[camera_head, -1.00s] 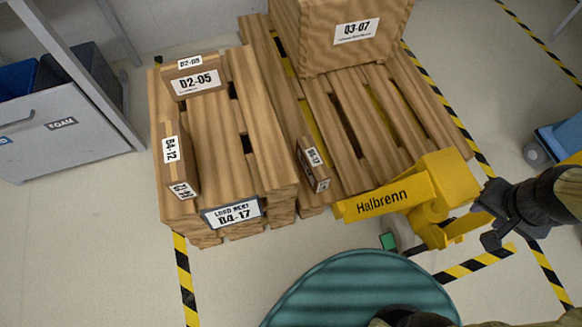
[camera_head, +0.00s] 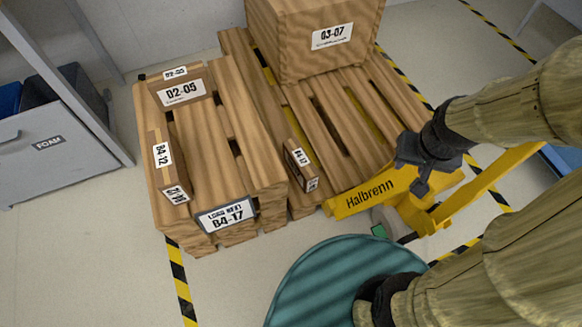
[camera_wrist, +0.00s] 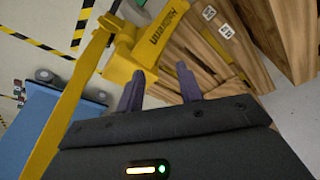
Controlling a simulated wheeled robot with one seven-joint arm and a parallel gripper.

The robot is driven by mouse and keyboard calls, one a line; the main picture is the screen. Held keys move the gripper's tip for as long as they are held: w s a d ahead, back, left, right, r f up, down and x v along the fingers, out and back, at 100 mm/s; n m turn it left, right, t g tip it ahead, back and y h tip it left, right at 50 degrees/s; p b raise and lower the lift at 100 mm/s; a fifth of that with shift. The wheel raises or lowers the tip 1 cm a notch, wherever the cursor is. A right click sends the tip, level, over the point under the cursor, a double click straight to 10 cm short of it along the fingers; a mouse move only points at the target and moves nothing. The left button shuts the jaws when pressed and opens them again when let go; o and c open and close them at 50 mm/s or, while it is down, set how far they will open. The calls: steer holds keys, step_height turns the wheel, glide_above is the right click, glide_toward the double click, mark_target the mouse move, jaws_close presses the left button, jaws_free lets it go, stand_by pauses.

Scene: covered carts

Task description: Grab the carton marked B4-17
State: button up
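The carton marked B4-17 (camera_head: 301,165) is a small brown box with white labels on two faces. It stands at the front of the right-hand pallet, by the gap to the left stack. In the wrist view the carton (camera_wrist: 218,22) shows near the top, beyond my fingers. My gripper (camera_head: 413,178) is to the right of the carton, above the yellow pallet jack, clearly apart from it. In the wrist view the two fingers of my gripper (camera_wrist: 160,78) are spread with nothing between them.
A sign (camera_head: 226,215) reading "LOAD NEXT B4-17" is on the left pallet stack (camera_head: 262,165). Cartons D2-05 (camera_head: 182,92) and B4-12 (camera_head: 162,155) sit on that stack. A large crate Q3-07 (camera_head: 315,45) stands behind. The yellow Halbrenn pallet jack (camera_head: 372,197) is below my gripper.

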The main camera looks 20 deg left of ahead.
steer(key=o, duration=0.7)
steer(key=shift+w+f, duration=0.15)
steer(key=shift+f, duration=0.1)
steer(key=shift+c, duration=0.2)
steer(key=shift+o, duration=1.3)
steer(key=w+a+f+n+t+b, duration=0.1)
steer(key=w+f+n+b, duration=0.2)
steer(key=w+f, duration=0.3)
step_height(320, 180, down, 3)
steer(key=shift+a+r+t, duration=0.15)
steer(key=shift+t, duration=0.15)
steer(key=a+f+n+t+y+b, duration=0.2)
steer(key=a+f, duration=0.3)
steer(key=f, duration=0.3)
steer(key=w+a+f+n+t+y+b, duration=0.1)
steer(key=a+f+y+b, duration=0.3)
steer(key=f, duration=0.4)
steer(key=w+a+f+n+t+y+b, duration=0.1)
steer(key=a+f+n+t+y+b, duration=0.1)
steer(key=a+f, duration=0.4)
step_height(320, 180, down, 2)
steer(key=shift+f+n+t+y+b, duration=0.3)
steer(key=shift+t+y+b, duration=0.15)
steer(key=shift+y, duration=0.15)
steer(key=shift+a, duration=0.1)
